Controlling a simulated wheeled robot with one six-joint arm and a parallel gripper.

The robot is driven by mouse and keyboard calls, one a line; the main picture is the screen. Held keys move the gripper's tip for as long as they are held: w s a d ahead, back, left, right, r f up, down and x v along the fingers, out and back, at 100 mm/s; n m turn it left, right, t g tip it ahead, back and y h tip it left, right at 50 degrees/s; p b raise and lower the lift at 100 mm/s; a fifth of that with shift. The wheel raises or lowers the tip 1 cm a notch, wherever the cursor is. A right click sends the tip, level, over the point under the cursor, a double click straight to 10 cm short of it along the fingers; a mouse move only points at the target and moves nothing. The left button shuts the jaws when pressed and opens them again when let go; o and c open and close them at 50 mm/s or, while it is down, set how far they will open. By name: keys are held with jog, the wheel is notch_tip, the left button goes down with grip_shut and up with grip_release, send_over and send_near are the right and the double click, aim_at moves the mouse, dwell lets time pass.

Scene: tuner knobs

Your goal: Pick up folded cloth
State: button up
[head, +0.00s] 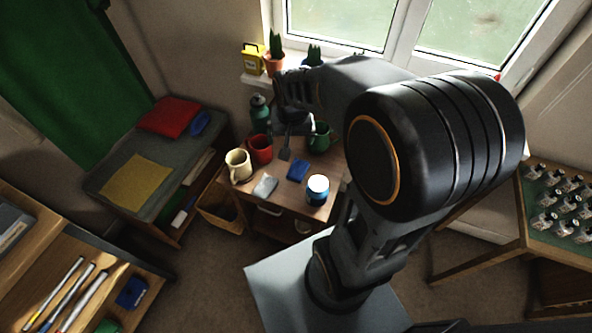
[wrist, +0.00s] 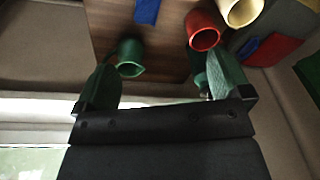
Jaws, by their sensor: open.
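A small blue folded cloth (head: 298,170) lies flat on the small wooden table (head: 314,212). Part of the blue cloth also shows at the top of the wrist view (wrist: 147,11). A pale grey flat piece (head: 264,187) lies to its left; I cannot tell whether it is cloth too. My gripper (head: 291,143) is above the table's far side, beyond the blue cloth and apart from it. In the wrist view its two green fingers (wrist: 162,84) are spread wide with nothing between them.
Near the cloth stand a cream mug (head: 239,165), a red mug (head: 260,150), a green mug (head: 320,138) and a blue-white can (head: 317,189). A dark green bottle (head: 260,111) stands behind. A bench (head: 113,167) with yellow cloth and red cushion is left.

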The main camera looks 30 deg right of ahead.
jog(key=w+d+f+m+g, duration=0.1)
jog(key=w+d+f+m, duration=0.15)
jog(key=f, duration=0.35)
jog(key=w+d+f+m+g, duration=0.1)
jog(key=w+d+f+m, duration=0.1)
jog(key=w+d+f, duration=0.3)
send_over(299, 167)
jog(key=shift+m, duration=0.25)
notch_tip(299, 167, down, 10)
jog(key=shift+w+a+r, duration=0.1)
jog(key=shift+r, duration=0.1)
jog(key=shift+f, duration=3.05)
jog(key=c, duration=1.1)
jog(key=shift+r, duration=0.2)
